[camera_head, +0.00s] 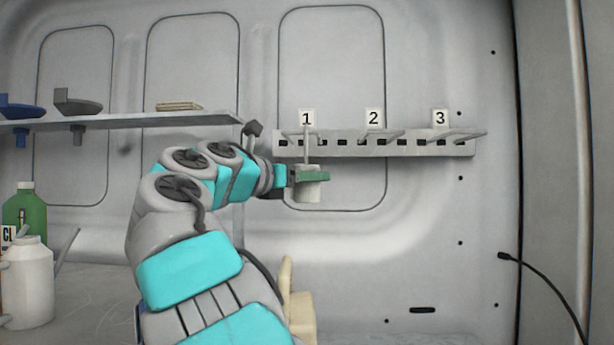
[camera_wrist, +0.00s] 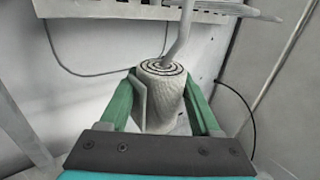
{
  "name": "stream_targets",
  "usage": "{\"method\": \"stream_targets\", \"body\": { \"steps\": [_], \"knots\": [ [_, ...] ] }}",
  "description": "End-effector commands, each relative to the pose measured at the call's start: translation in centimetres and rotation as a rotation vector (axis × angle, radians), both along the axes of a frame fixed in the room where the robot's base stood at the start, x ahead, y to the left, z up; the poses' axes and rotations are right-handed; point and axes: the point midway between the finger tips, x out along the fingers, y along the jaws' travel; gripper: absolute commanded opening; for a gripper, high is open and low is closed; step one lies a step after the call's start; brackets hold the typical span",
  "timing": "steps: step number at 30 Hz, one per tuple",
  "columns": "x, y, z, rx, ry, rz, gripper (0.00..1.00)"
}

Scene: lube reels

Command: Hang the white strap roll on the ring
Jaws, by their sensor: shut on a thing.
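The white strap roll (camera_head: 308,191) is upright between the green fingers of my gripper (camera_head: 308,177), below label 1 on the wall rail. In the wrist view, the spiral top of the roll (camera_wrist: 160,68) faces up and the fingers of my gripper (camera_wrist: 160,94) press its sides. A grey rod (camera_wrist: 184,30) rises from the middle of the roll towards the rail. In the head view the rod (camera_head: 306,150) reaches up to the peg level at 1. I cannot tell whether it touches a peg. No separate ring is clearly seen.
The perforated rail (camera_head: 350,143) carries protruding pegs under labels 1, 2 and 3. A shelf (camera_head: 130,121) with blue and grey parts is at left. Space below the rail at right is clear.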

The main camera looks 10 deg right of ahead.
Motion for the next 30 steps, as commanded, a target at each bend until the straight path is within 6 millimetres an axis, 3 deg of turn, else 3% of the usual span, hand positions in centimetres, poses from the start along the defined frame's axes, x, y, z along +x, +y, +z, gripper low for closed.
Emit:
{"method": "stream_targets", "body": {
  "steps": [7, 8, 16, 30],
  "knots": [
    [0.0, 0.01, 0.01, -0.001, -0.001, 0.0, 0.0],
    [0.0, 0.01, 0.01, -0.001, -0.001, 0.0, 0.67],
    [0.02, 0.01, -0.02, -0.001, 0.001, 0.0, 0.98],
    [-0.64, 0.98, 0.07, -0.001, 0.0, 0.002, 0.99]
  ]
}}
